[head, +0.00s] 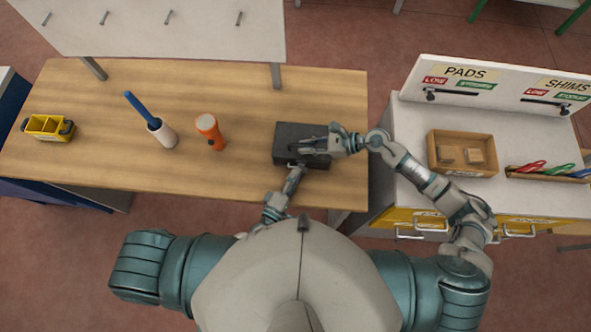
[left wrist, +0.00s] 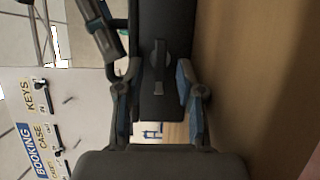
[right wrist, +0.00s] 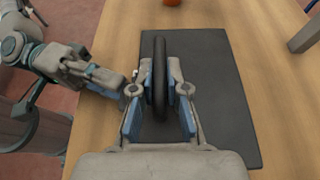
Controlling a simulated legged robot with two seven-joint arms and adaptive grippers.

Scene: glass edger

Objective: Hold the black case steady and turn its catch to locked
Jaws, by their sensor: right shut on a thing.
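The black case (head: 290,132) lies flat near the right end of the wooden bench. My right gripper (head: 316,146) reaches over it from the right. In the right wrist view its fingers (right wrist: 160,88) are shut on the case's dark handle (right wrist: 160,50). My left gripper (head: 297,172) is at the case's near side. In the left wrist view its fingers (left wrist: 157,85) are apart, with the dark catch (left wrist: 158,65) on the case's side seen between them. I cannot tell whether they touch the catch.
An orange flashlight (head: 209,130), a white cup with a blue-handled tool (head: 161,134) and a yellow caddy (head: 48,127) stand left on the bench (head: 250,90). The bench between flashlight and case is clear.

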